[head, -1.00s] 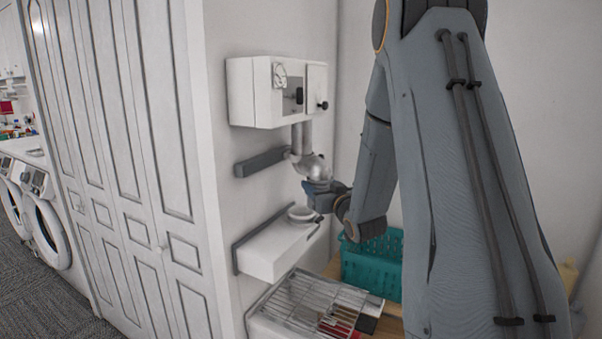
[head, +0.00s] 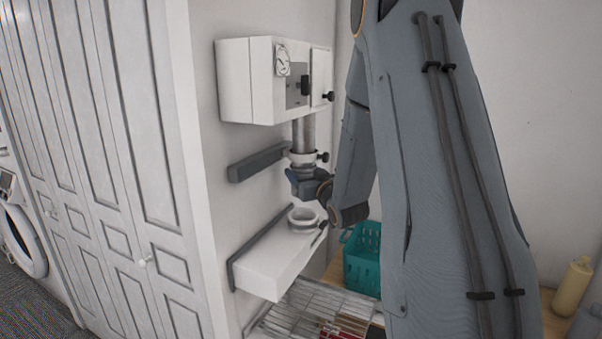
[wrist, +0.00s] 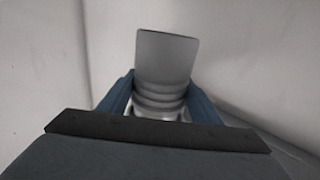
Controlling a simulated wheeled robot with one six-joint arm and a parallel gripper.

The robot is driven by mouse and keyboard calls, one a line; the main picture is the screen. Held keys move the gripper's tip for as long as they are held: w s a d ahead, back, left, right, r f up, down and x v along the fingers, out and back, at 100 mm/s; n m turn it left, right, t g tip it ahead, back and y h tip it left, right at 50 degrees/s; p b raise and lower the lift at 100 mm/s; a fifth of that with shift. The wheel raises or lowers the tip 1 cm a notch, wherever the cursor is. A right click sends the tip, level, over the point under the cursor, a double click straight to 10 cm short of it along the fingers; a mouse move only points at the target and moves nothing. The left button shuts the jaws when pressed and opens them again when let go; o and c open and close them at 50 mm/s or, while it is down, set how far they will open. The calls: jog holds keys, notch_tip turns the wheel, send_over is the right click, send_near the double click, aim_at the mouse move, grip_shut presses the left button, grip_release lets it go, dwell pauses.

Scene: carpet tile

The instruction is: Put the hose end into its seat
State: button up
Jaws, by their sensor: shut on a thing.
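A grey hose (head: 309,131) comes down from the underside of a white wall box (head: 236,82). Its ribbed lower part, with a pale collar (head: 302,154), hangs roughly upright. My gripper (head: 303,180) is shut on the hose end, which it largely hides in the head view. In the wrist view the blue fingers (wrist: 160,103) stand on both sides of the ribbed hose (wrist: 161,92). The seat looks to be the pale round ring (head: 303,218) on top of the white ledge (head: 262,270). The hose end is above this ring and apart from it.
A dark grey bar (head: 255,164) is fixed to the wall left of the hose. Below the ledge are a wire rack (head: 300,305) and a teal basket (head: 362,262). A yellowish bottle (head: 573,287) stands at the far right. Panelled doors (head: 105,150) fill the left.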

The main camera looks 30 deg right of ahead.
jog(key=shift+s, duration=0.15)
jog(key=shift+f+b, duration=2.15)
jog(key=shift+f, duration=0.7)
jog(key=shift+f+b, duration=2.05)
jog(key=shift+f, duration=0.6)
jog(key=o, duration=1.2)
jog(key=shift+s+a+b, duration=0.2)
jog(key=shift+s+b, duration=0.6)
jog(key=shift+s, duration=3.1)
